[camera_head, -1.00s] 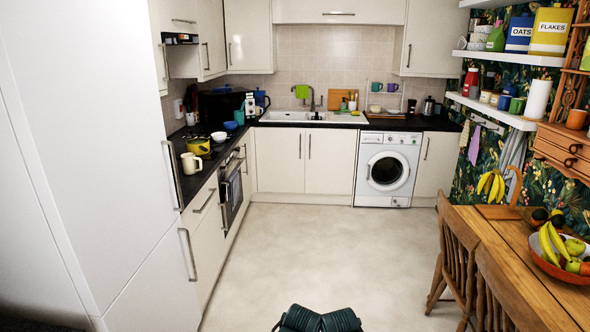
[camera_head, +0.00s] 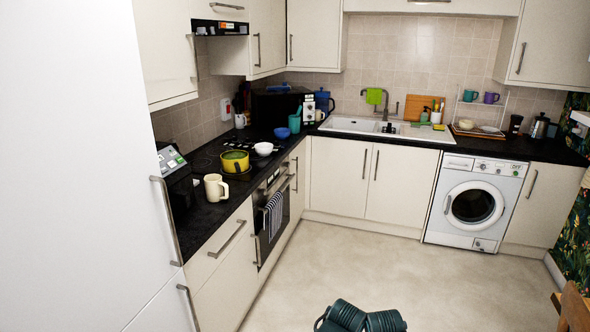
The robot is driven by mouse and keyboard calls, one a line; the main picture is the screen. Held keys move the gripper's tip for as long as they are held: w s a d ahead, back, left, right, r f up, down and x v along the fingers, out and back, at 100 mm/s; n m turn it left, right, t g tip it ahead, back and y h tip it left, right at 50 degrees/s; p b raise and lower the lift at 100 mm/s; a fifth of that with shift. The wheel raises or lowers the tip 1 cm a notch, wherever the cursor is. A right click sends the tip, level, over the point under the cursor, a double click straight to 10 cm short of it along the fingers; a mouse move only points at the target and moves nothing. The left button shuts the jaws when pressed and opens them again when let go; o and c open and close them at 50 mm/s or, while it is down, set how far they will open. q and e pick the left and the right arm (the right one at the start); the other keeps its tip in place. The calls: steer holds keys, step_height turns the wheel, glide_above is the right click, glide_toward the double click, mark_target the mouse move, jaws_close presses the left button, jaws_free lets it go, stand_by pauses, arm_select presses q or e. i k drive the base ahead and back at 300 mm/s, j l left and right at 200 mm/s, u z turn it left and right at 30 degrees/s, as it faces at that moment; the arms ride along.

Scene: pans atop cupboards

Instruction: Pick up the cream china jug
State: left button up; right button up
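The cream china jug (camera_head: 215,187) stands upright on the black worktop (camera_head: 199,215) on the left, near its front edge. Its handle points right. It stands in front of the yellow pan (camera_head: 235,163) and to the right of a dark appliance (camera_head: 178,180). Neither of my grippers can be made out. Only dark ribbed parts of my own body show at the bottom edge, well away from the jug.
A tall white cupboard (camera_head: 75,170) fills the left side, close to the worktop. A white bowl (camera_head: 263,149) is behind the pan. Drawers and an oven (camera_head: 272,215) are below the worktop. The floor (camera_head: 330,265) is clear. A wooden chair (camera_head: 574,305) shows at lower right.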

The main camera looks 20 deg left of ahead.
mark_target(213, 183)
steer(key=i+l+u, duration=0.1)
steer(key=i+u, duration=0.3)
steer(key=i+l+u, duration=0.2)
steer(key=i+u, duration=0.2)
steer(key=i+l+u, duration=0.25)
steer(key=u, duration=0.15)
steer(key=i+l+u, duration=0.4)
steer(key=l+u, duration=0.4)
steer(key=i+l+u, duration=0.15)
steer(key=l+u, duration=0.25)
steer(key=l, duration=0.3)
steer(key=l+u, duration=0.4)
steer(key=l, duration=0.15)
steer(key=i, duration=0.05)
